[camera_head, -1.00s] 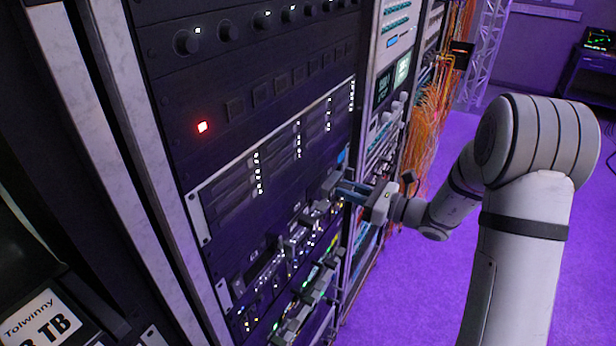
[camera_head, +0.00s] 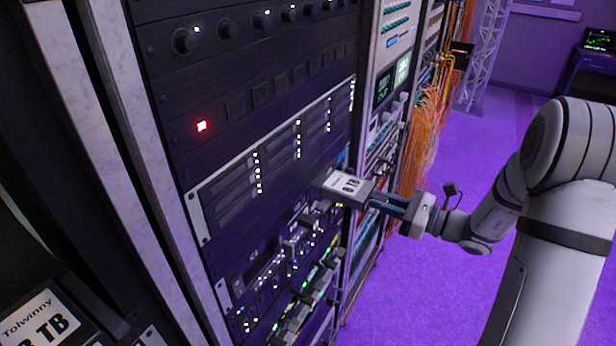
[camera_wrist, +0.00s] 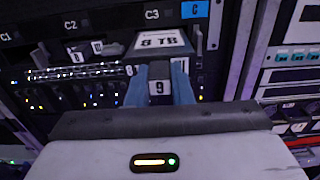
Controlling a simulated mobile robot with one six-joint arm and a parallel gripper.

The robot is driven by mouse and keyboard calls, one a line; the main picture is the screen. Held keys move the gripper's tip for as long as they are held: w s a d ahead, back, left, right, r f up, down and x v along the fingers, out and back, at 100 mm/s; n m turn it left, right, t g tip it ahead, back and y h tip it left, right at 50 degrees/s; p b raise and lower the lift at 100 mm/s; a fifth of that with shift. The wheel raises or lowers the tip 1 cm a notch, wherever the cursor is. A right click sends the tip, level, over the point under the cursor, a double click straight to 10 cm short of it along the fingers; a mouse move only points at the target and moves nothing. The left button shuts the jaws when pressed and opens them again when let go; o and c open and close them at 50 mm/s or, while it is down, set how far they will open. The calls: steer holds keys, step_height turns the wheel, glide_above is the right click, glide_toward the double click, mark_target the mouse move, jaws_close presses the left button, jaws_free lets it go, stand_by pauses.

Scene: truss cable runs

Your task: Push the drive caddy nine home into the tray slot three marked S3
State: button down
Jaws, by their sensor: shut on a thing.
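Drive caddy nine (camera_head: 345,186) sticks out from the face of the dark rack, its white label up. In the wrist view its label reads 8 TB (camera_wrist: 160,40) and its front block bears a 9 (camera_wrist: 159,87). My gripper (camera_head: 372,200) is shut on the front end, one blue finger on each side. The far end lies under the C3 mark; I cannot tell whether it is still inside the bay. No slot marked S3 can be made out.
The rack (camera_head: 250,60) has knobs, a red light and rows of lit units. Orange cables (camera_head: 425,120) hang at right. Black labelled items (camera_head: 45,320) stand at lower left. The purple floor at right is open.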

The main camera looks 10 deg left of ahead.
steer(key=shift+v, duration=0.75)
steer(key=v, duration=0.4)
steer(key=shift+a, duration=0.1)
